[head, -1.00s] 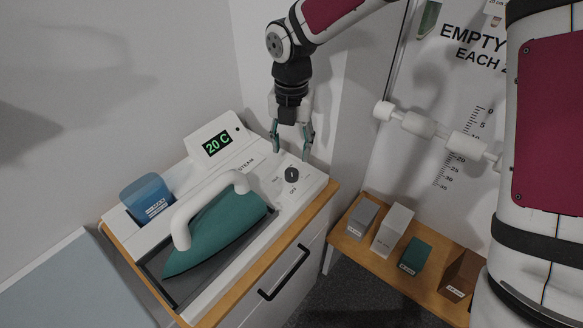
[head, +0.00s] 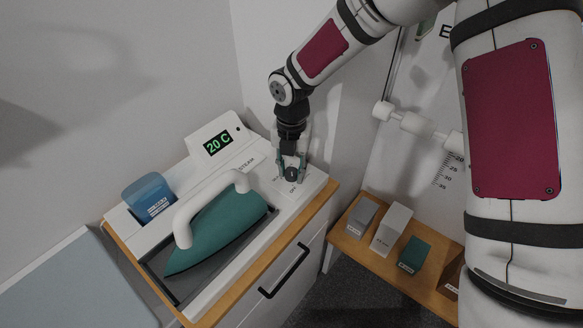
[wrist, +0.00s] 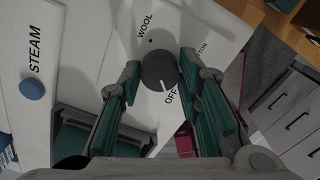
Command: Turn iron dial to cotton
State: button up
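The dark round dial (wrist: 158,70) is on the white iron station. Its white pointer line is toward the OFF label (wrist: 171,97). The WOOL label (wrist: 146,26) is above it in the wrist view. The cotton label (wrist: 202,50) is partly hidden behind the right finger. My gripper (wrist: 160,63) is open, with one finger on each side of the dial. The right finger looks very close to the dial; I cannot tell if it touches. In the head view my gripper (head: 291,168) is down over the dial (head: 292,175).
The teal iron (head: 222,232) with a white handle lies on its plate left of the dial. A display (head: 217,144) reads 20 C. A blue STEAM button (wrist: 32,89) is nearby. A shelf (head: 340,236) with several boxes is at right.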

jog(key=c, duration=0.5)
jog(key=shift+o, duration=0.2)
